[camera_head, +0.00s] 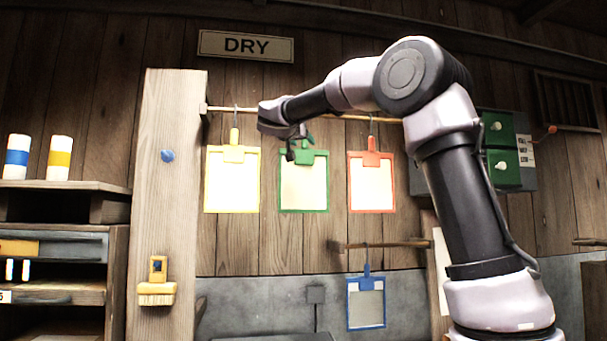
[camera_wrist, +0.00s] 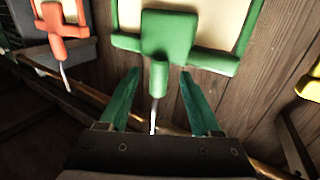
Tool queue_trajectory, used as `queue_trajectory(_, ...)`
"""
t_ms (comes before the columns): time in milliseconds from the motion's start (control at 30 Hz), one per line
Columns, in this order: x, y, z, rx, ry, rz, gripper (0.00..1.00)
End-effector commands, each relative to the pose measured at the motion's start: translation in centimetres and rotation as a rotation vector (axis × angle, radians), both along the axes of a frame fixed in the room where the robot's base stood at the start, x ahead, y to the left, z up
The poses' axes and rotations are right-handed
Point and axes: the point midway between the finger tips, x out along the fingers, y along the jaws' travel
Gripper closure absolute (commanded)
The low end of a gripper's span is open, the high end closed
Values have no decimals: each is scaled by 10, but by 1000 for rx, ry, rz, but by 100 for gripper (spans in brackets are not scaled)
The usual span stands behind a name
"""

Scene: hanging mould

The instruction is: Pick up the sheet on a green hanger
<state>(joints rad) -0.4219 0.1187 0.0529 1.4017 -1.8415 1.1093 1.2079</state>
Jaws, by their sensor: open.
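The sheet on the green hanger (camera_head: 303,190) hangs from the upper wooden rod, between a yellow-framed sheet and a red-framed one. In the wrist view the green hanger (camera_wrist: 168,38) is upside down, with its stem and metal hook pointing toward me. My gripper (camera_wrist: 156,74) is open, with one green finger on each side of the hanger's stem. I cannot tell whether either finger touches it. In the head view my gripper (camera_head: 296,146) is at the top of the green hanger and partly covers it; the hook is hidden there.
The yellow-framed sheet (camera_head: 231,185) hangs left and the red-framed sheet (camera_head: 371,186) right on the same rod (camera_head: 345,117). A blue-framed sheet (camera_head: 366,303) hangs on a lower rod (camera_head: 385,244). A wooden post (camera_head: 165,220) stands left. Plank wall lies close behind.

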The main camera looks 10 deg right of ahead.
Motion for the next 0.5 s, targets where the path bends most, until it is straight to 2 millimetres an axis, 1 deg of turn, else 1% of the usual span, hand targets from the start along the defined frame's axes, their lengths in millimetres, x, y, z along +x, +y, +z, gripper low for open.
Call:
queue_trajectory(33, 8, -4, -2, -1, 2, -2, 35)
queue_trajectory(100, 17, -9, -1, -1, 0, -3, 35)
queue_trajectory(200, 24, -12, -1, -1, 0, -1, 35)
queue_trajectory(467, 25, -13, -1, 0, 0, 0, 35)
queue_trajectory(500, 25, -13, -1, 0, 0, 0, 51)
